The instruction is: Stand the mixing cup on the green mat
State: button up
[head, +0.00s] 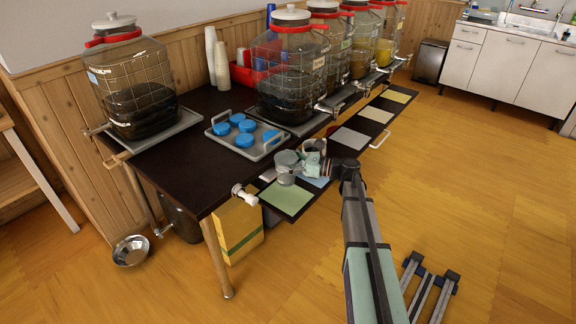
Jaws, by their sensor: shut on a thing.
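The mixing cup (286,168) is a small grey cup, upright at the near end of the low shelf along the table's front. The green mat (288,201) is a flat pale green square on that shelf. The cup overlaps the mat's back edge in this view; I cannot tell whether its base touches the mat or hangs just above it. My gripper (298,167) comes from the right and is shut on the cup. Its fingertips are small and partly hidden. A pale blue mat (317,181) shows partly under my gripper.
A white tap (244,194) juts out left of the green mat. Large tapped jars (291,75) line the dark table (175,165). A grey tray (222,131) holds several blue lids. Grey (350,138) and yellow (398,95) mats lie farther along the shelf. The floor at right is mostly clear.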

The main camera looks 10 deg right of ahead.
aim_at(288, 176)
jog(key=shift+r+p, duration=0.15)
jog(key=shift+p, duration=0.25)
jog(key=shift+f+b, duration=0.8)
jog(key=shift+f, duration=2.2)
jog(key=shift+p, duration=0.7)
jog(key=shift+f, duration=0.65)
jog(key=o, duration=1.2)
jog(key=shift+o, duration=0.2)
jog(key=shift+s+d, duration=0.1)
jog(key=shift+d, duration=0.05)
jog(key=p+v, duration=0.1)
jog(key=v, duration=0.6)
jog(key=shift+s+d, duration=0.2)
jog(key=shift+d, duration=0.1)
dwell(0.4)
